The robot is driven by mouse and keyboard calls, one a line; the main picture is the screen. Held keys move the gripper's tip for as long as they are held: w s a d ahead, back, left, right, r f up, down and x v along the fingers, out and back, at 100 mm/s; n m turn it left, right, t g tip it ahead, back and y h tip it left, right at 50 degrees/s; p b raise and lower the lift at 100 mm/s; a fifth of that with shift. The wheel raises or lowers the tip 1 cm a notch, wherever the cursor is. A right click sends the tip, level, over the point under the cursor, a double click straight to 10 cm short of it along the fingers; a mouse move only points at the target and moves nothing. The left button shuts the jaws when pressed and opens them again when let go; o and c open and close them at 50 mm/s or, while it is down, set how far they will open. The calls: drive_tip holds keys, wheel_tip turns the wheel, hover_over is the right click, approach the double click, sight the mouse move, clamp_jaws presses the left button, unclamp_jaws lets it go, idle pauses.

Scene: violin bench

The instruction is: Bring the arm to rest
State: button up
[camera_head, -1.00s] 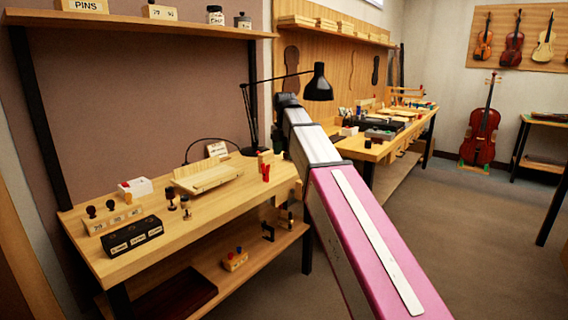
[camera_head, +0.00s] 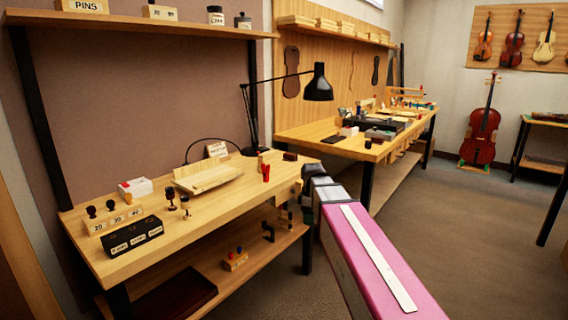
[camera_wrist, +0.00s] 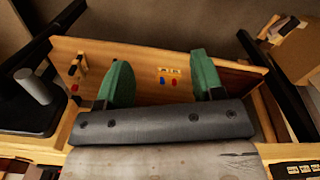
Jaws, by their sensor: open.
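My gripper (camera_wrist: 161,80) shows in the wrist view with its two green fingers wide apart and nothing between them. In the head view only my pink arm link and the dark joint past it show, in front of the right end of the near bench (camera_head: 130,262). My gripper itself is hidden there. Past the fingers in the wrist view is a wooden surface with a small block (camera_wrist: 169,72) holding red and blue pieces. I cannot tell how far the fingers are from it.
The near bench carries a black labelled box (camera_head: 132,237), a white box (camera_head: 135,187), a wooden cradle (camera_head: 207,178) and a black lamp (camera_head: 318,85). A second bench (camera_head: 330,148) stands behind. A cello (camera_head: 482,135) stands by the back wall.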

drive_tip(key=s+d+f+m, duration=0.4)
drive_tip(key=s+f+m, duration=0.2)
drive_tip(key=f, duration=0.3)
drive_tip(key=s+d+f+m, duration=0.4)
drive_tip(key=s+f+m, duration=0.3)
drive_tip(key=f+m, duration=0.1)
drive_tip(key=shift+s+d+f, duration=0.25)
drive_tip(key=shift+d+f, duration=0.15)
drive_tip(key=shift+f, duration=0.3)
